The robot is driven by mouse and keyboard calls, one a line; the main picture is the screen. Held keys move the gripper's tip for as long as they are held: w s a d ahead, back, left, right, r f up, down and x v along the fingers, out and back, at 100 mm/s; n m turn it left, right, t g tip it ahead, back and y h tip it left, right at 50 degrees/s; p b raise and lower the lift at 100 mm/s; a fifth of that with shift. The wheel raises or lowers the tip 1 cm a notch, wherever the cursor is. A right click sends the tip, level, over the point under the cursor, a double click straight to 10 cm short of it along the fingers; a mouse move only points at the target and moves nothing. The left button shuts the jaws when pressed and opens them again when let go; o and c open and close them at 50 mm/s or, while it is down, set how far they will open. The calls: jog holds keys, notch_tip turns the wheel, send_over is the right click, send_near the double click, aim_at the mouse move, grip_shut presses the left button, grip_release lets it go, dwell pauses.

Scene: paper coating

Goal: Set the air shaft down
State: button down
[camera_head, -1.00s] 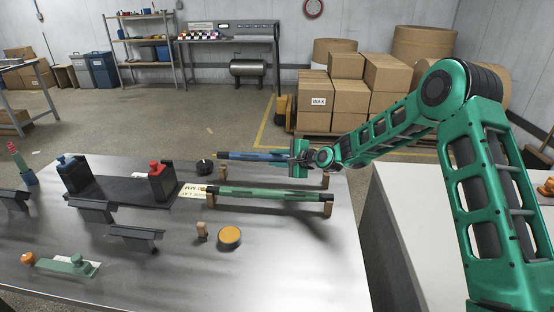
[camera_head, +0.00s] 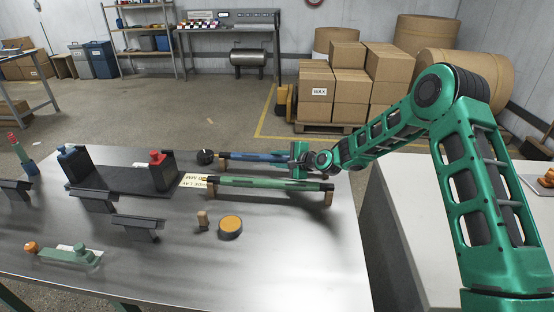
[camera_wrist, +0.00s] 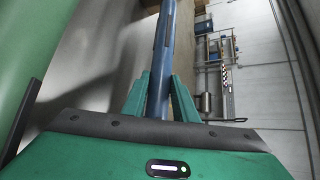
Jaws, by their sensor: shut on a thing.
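The blue shaft (camera_head: 252,157) lies level over the back edge of the metal table. My gripper (camera_head: 299,160) is shut around it toward its right end. In the wrist view the blue shaft (camera_wrist: 160,60) runs straight between the two green fingers. A wooden support (camera_head: 223,164) shows under its left end; I cannot tell whether the shaft touches it. A similar green shaft (camera_head: 265,183) lies in front, parallel, on two wooden supports. The blue shaft's right part is partly hidden by my gripper.
A black stand (camera_head: 120,175) with red-topped and blue-topped items is at left. A round black knob (camera_head: 205,157) sits near the blue shaft's left end. A wooden peg (camera_head: 203,221) and an orange-topped disc (camera_head: 230,226) stand in front. The table's front right is clear.

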jog(key=shift+r, duration=0.1)
jog(key=c, duration=1.4)
grip_release()
jog(key=shift+o, duration=0.3)
jog(key=v, duration=1)
jog(key=shift+d, duration=0.25)
jog(key=shift+s+r, duration=0.1)
jog(key=shift+s, duration=0.05)
